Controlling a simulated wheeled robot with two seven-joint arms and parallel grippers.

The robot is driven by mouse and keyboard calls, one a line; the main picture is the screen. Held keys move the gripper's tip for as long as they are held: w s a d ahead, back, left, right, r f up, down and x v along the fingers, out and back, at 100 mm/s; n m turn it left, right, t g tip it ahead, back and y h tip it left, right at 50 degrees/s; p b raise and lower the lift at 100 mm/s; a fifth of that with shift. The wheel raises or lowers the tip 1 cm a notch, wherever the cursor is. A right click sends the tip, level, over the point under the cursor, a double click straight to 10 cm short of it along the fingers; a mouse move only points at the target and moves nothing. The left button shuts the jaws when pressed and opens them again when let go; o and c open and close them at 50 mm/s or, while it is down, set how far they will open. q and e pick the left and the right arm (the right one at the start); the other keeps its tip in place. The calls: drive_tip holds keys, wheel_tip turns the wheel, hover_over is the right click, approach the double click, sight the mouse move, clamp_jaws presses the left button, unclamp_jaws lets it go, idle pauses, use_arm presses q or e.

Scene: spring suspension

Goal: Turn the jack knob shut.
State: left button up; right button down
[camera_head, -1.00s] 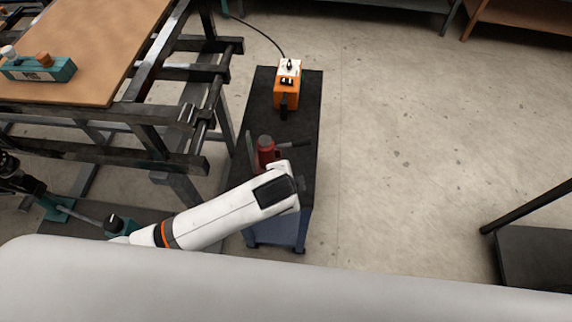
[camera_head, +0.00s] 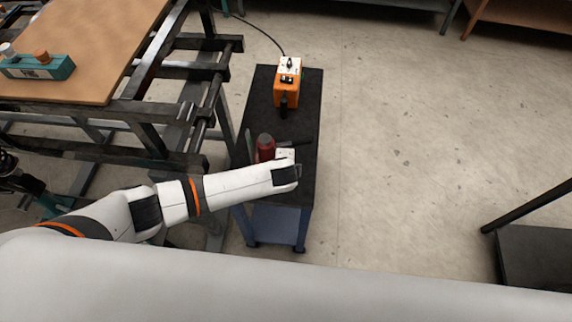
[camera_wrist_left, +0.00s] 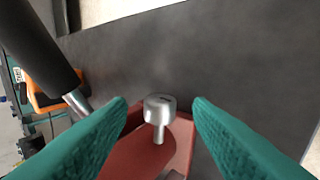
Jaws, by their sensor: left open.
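In the left wrist view, the silver jack knob (camera_wrist_left: 160,106) sits on a short stem above the red jack body (camera_wrist_left: 138,158). My left gripper (camera_wrist_left: 161,107) is open, with one teal finger on each side of the knob and a visible gap to both. My right gripper is not in view.
The cart top (camera_head: 302,100) also carries an orange box (camera_head: 287,92) with a cable. A dark metal frame with a wooden board (camera_head: 85,45) stands close on the left. The jack's dark handle (camera_wrist_left: 38,45) crosses the wrist view's upper left. Open floor (camera_head: 420,150) lies to the right.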

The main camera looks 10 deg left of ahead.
use_arm(q)
drive_tip(key=shift+x, duration=0.8)
drive_tip(key=c, duration=1)
